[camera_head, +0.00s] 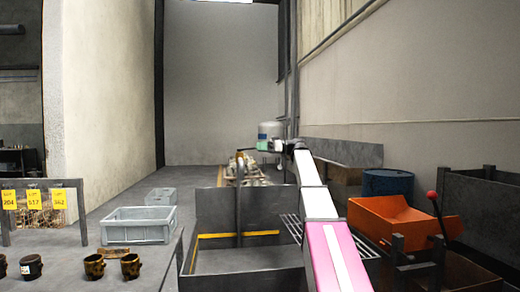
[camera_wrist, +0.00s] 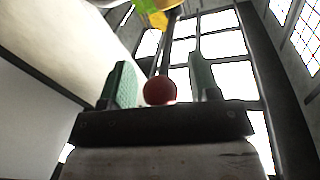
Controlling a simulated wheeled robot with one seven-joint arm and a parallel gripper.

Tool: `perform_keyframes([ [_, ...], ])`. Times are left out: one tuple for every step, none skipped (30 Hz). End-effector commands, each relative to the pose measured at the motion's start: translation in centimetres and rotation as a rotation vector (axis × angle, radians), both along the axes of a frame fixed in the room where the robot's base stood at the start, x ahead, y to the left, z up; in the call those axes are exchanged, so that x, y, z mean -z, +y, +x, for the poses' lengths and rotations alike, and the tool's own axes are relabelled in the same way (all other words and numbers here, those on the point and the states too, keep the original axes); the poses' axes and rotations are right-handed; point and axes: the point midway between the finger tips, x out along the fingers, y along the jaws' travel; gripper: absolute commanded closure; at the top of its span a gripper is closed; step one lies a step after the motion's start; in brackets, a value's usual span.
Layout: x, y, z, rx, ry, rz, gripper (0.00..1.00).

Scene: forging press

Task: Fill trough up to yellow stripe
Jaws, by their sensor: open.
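The trough (camera_head: 272,212) is an open grey metal box at the lower middle of the head view. A yellow stripe (camera_head: 262,233) runs along its inner walls. Its inside looks grey and I cannot make out any water. My gripper (camera_head: 270,146) is beyond and above the trough. In the wrist view my gripper (camera_wrist: 160,62) is open, with green finger pads on both sides of a red ball (camera_wrist: 159,90). The ball seems to sit on a thin dark rod. I cannot tell whether the pads touch it. A yellow and green part (camera_wrist: 158,12) shows above.
An orange tipping bin (camera_head: 392,217) and a red-knobbed lever (camera_head: 431,196) stand at the right, with a blue drum (camera_head: 388,184) behind. At the left, a grey crate (camera_head: 138,230) and dark cups (camera_head: 130,266) sit on a table. A grate (camera_head: 292,228) is beside the trough.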

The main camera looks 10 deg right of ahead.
Motion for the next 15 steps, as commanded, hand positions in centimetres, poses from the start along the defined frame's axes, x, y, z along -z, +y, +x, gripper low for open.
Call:
perform_keyframes([
  [0.00,0.34,0.06,-0.001,0.000,0.000,0.44],
  [0.01,0.46,0.08,-0.001,0.000,0.000,0.44],
  [0.01,0.57,0.09,-0.001,0.000,0.000,0.44],
  [0.01,0.63,0.10,-0.001,0.000,0.000,0.44],
  [0.01,0.66,0.11,-0.001,0.000,0.000,0.44],
  [0.01,0.68,0.11,-0.001,0.000,0.000,0.44],
  [0.01,0.68,0.12,-0.001,0.000,0.000,0.44],
  [0.01,0.68,0.12,0.000,0.000,0.000,0.44],
  [0.01,0.67,0.12,0.000,0.000,0.000,0.44],
  [0.01,0.66,0.12,0.000,0.000,0.000,0.44],
  [0.01,0.65,0.12,0.000,0.000,0.000,0.44],
  [0.01,0.65,0.12,-0.001,0.000,0.000,0.50],
  [0.01,0.65,0.12,-0.001,0.000,0.000,0.60],
  [0.01,0.64,0.12,0.000,0.000,0.000,0.70],
  [0.01,0.64,0.12,-0.001,0.000,0.000,0.83],
])
